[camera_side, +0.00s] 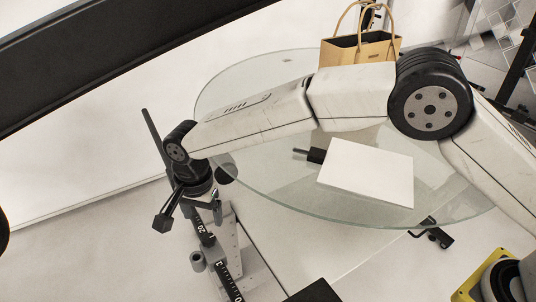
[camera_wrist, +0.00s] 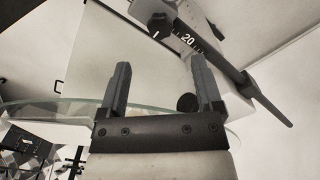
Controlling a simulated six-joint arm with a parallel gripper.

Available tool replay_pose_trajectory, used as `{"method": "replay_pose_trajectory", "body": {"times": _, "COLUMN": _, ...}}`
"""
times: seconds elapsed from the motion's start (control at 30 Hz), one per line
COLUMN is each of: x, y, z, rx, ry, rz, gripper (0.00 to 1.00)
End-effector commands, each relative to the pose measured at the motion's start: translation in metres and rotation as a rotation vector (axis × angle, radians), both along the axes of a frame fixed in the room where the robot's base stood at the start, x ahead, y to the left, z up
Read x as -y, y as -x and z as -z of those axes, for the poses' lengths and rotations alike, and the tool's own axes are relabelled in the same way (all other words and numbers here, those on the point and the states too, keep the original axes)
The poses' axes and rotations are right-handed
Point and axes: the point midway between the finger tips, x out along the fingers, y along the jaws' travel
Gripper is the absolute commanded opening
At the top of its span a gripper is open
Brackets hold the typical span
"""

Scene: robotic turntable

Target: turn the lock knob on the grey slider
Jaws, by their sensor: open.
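The grey slider (camera_side: 215,252) sits on a rail with a dark number scale below my wrist in the side view. A round knob (camera_side: 197,261) sticks out at its left. In the wrist view a dark round knob with a pale mark (camera_wrist: 160,26) lies beyond my fingertips, beside the scale marked 20 (camera_wrist: 188,39). My gripper (camera_wrist: 159,68) is open, with nothing held between its two fingers. The knob lies ahead of the fingers and apart from them. In the side view my gripper (camera_side: 190,207) is above the rail, its fingers hard to make out against the dark parts.
A round glass turntable (camera_side: 250,75) lies under my arm, with a white block (camera_side: 368,172) on it. A tan paper bag (camera_side: 360,50) stands at the back. A long dark bar (camera_wrist: 260,97) crosses the right of the wrist view. Pale floor is open at left.

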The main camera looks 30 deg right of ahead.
Motion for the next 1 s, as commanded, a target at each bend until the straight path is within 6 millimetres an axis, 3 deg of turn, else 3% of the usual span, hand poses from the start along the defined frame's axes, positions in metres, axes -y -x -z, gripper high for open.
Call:
{"method": "replay_pose_trajectory", "body": {"times": 0.27, "x": 0.001, "y": 0.0, "z": 0.013, "rx": -0.001, "ry": 0.001, "rz": -0.001, "gripper": 0.84}}
{"method": "replay_pose_trajectory", "body": {"times": 0.7, "x": 0.001, "y": 0.0, "z": 0.064, "rx": -0.001, "ry": 0.001, "rz": -0.001, "gripper": 0.84}}
{"method": "replay_pose_trajectory", "body": {"times": 1.0, "x": 0.001, "y": 0.0, "z": 0.078, "rx": 0.001, "ry": -0.001, "rz": -0.001, "gripper": 0.84}}
